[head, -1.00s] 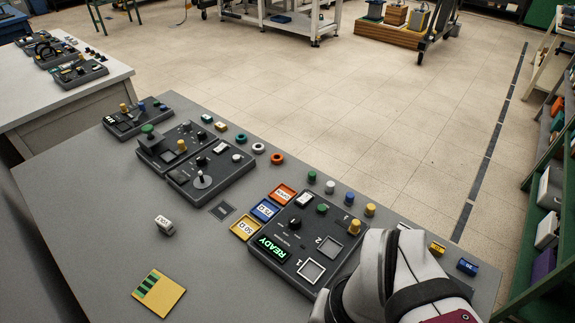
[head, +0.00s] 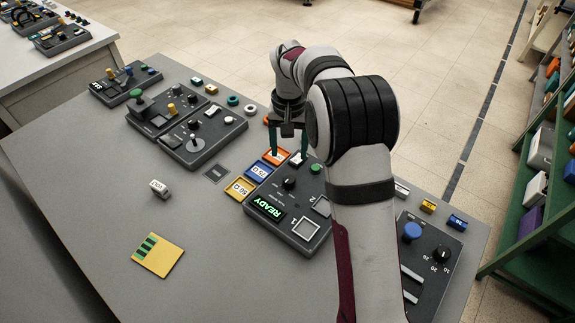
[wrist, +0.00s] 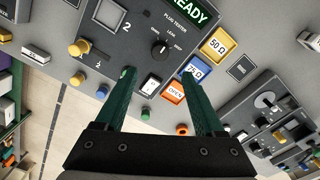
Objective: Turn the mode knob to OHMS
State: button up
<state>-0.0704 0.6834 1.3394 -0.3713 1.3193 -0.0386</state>
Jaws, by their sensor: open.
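The mode knob (head: 289,183) is a round black knob on the dark plug tester panel (head: 262,227), above the lit READY display (head: 267,208). In the wrist view the knob (wrist: 160,48) sits ahead of my fingertips, roughly centred between them, with small labels around it too small to read surely. Its pointer direction is hard to tell. My gripper (head: 289,154) has its two green fingers apart, pointing down over the far end of the tester. Nothing is between the fingertips (wrist: 159,74). The fingers do not touch the knob.
Orange, blue and yellow trays (head: 240,188) line the tester's left side. A green button (head: 315,168) and a white switch (wrist: 153,86) are near my fingers. Numbered square sockets (head: 306,229) lie nearer.

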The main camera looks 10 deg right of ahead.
aim_at(289, 179)
notch_tip(289, 179, down, 10)
jog(key=shift+f, duration=0.15)
grip_shut()
dwell(0.3)
